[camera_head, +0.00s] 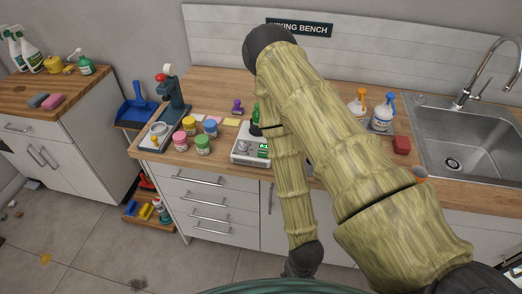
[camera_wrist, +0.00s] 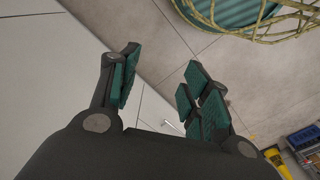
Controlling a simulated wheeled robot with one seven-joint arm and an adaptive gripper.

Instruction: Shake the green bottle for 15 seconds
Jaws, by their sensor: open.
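A green bottle (camera_head: 256,116) shows as a thin strip behind my arm in the head view. It appears to stand on or just behind the white scale (camera_head: 248,150) on the wooden bench; most of it is hidden. My gripper (camera_wrist: 160,88) is open and empty in the wrist view, its teal-padded fingers apart over the floor and pale cabinet fronts. In the head view my arm reaches across the bench and folds down in front of the drawers, so the gripper is low and well away from the bottle. The bottle is not in the wrist view.
Several coloured jars (camera_head: 203,145) stand left of the scale, near a dark stand (camera_head: 172,95). Another green bottle (camera_head: 84,66) stands on the left counter.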

